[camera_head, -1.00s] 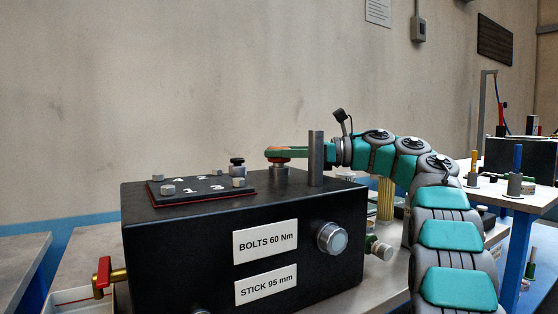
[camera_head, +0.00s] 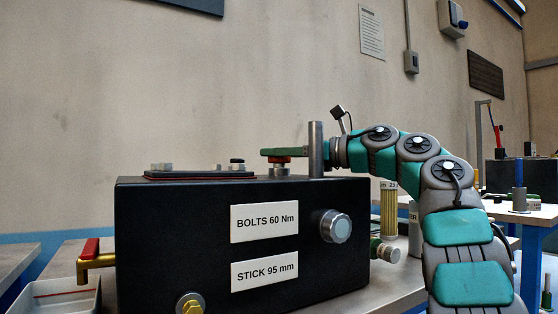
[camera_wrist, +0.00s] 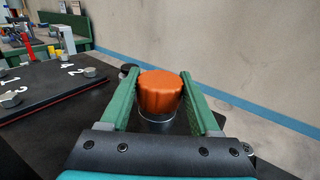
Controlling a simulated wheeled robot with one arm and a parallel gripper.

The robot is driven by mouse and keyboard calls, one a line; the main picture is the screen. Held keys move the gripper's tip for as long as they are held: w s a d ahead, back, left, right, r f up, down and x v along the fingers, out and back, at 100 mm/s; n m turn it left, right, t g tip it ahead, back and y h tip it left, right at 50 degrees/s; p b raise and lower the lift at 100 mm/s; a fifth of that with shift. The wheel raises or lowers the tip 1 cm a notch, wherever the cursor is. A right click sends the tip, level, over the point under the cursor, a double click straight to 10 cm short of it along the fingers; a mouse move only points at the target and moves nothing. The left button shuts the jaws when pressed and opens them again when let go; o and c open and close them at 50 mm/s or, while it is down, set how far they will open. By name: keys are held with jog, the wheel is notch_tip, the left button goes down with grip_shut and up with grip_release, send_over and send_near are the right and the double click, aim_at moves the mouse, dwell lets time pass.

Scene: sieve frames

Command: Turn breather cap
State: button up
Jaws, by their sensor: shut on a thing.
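The breather cap (camera_wrist: 160,95) is an orange-red fluted knob on a short metal neck. In the wrist view it sits between the two green fingers of my gripper (camera_wrist: 159,73), one on each side. In the head view the cap (camera_head: 279,160) shows as a thin red band above its neck on top of the black box (camera_head: 170,235). My gripper (camera_head: 268,152) reaches it level from the right and is shut on it. The fingers hide most of the cap in the head view.
A grey upright post (camera_head: 316,150) stands on the box close to my gripper. A raised black plate with bolts (camera_head: 200,174) lies to the left. A red-handled brass tap (camera_head: 92,255) sticks out at the left, above a white tray (camera_head: 65,296).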

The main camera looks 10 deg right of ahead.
jog(key=o, duration=1.4)
jog(key=shift+c, duration=0.2)
jog(key=shift+d, duration=0.1)
jog(key=shift+b+v, duration=0.4)
jog(key=shift+v, duration=3.4)
